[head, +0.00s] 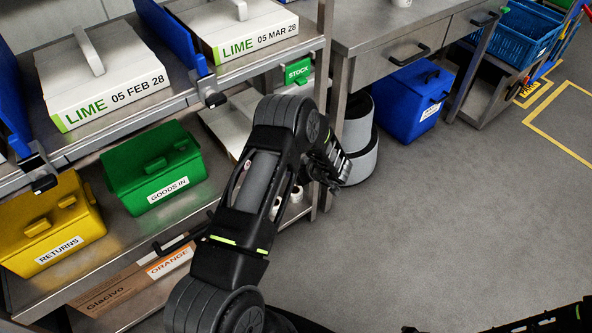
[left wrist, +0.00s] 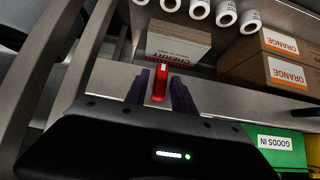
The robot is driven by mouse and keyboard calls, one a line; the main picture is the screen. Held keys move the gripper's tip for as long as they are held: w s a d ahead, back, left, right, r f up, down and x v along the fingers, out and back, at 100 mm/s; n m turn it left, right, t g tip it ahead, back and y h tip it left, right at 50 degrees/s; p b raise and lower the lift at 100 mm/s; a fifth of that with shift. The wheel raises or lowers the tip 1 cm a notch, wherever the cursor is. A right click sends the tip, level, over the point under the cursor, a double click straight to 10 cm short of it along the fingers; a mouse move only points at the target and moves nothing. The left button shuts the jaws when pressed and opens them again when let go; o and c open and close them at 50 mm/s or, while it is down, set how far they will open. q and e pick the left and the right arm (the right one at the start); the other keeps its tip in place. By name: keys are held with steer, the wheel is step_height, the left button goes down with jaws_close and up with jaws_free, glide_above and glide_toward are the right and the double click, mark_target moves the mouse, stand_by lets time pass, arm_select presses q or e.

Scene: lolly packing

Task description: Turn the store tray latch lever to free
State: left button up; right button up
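A small red lever (left wrist: 160,82) stands at the edge of a grey metal shelf (left wrist: 225,98) in the left wrist view. My left gripper (left wrist: 160,88) has its two dark fingers on either side of the lever, with a visible gap to each finger. In the head view the left arm reaches toward the shelving, but I cannot make out the fingers or the red lever there. White lidded trays marked LIME (head: 110,85) sit on the upper shelf, with black clips (head: 212,98) at its front edge. My right arm shows only partly at the bottom right; its gripper is not visible.
A CHERRY carton (left wrist: 175,45), ORANGE cartons (left wrist: 285,75) and several white rolls (left wrist: 200,9) are behind the lever. The green GOODS IN box (head: 155,170) and yellow RETURNS box (head: 50,225) stand on a lower shelf. The grey floor (head: 440,230) at right is clear.

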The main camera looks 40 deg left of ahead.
arm_select(q)
steer(key=shift+o, duration=0.6)
steer(key=v, duration=0.7)
steer(key=shift+d+r, duration=0.25)
steer(key=shift+d, duration=0.05)
steer(key=shift+s, duration=0.1)
